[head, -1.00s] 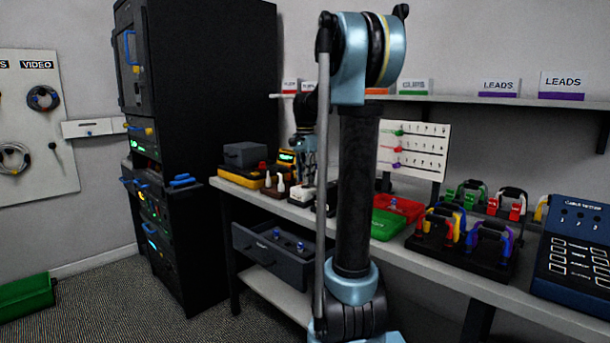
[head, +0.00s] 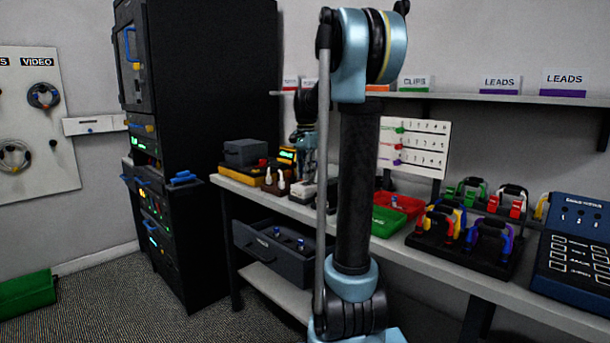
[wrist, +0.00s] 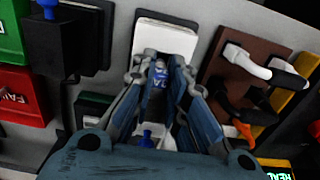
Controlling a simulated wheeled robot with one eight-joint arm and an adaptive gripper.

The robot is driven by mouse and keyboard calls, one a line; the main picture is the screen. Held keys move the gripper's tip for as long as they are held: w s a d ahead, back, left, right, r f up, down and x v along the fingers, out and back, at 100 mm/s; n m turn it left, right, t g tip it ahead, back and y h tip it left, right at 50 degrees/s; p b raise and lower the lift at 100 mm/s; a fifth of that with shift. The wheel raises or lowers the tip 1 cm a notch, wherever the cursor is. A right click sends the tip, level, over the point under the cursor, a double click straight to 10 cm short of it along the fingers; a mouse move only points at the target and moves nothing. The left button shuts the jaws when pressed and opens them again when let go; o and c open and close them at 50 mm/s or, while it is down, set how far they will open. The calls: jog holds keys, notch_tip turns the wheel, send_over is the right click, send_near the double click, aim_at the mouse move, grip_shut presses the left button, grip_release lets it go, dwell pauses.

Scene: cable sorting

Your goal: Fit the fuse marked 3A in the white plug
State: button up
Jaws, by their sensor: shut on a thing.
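The white plug (wrist: 168,36) lies on the bench in the wrist view, a pale block partly covered by my fingers. My gripper (wrist: 162,66) points at it and is shut on a small blue fuse (wrist: 160,77) with a light marking that looks like 3A. The fuse is over or against the plug; I cannot tell whether it touches or sits in a slot. In the head view my gripper (head: 305,143) is above the back part of the bench, partly hidden by my arm. A white piece there (head: 303,189) is probably the plug.
A brown block (wrist: 243,62) with white and black handled pieces stands to the right in the wrist view. Red (wrist: 22,97) and green (wrist: 9,40) trays lie to the left. Below the bench, an open drawer (head: 268,255) holds blue-topped pieces. A lead rack (head: 455,250) stands further right.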

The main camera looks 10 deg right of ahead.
jog(key=shift+f, duration=0.9)
dwell(1.6)
jog(key=o, duration=0.8)
jog(key=o, duration=0.6)
jog(key=shift+c, duration=0.2)
jog(key=shift+r, duration=4.05)
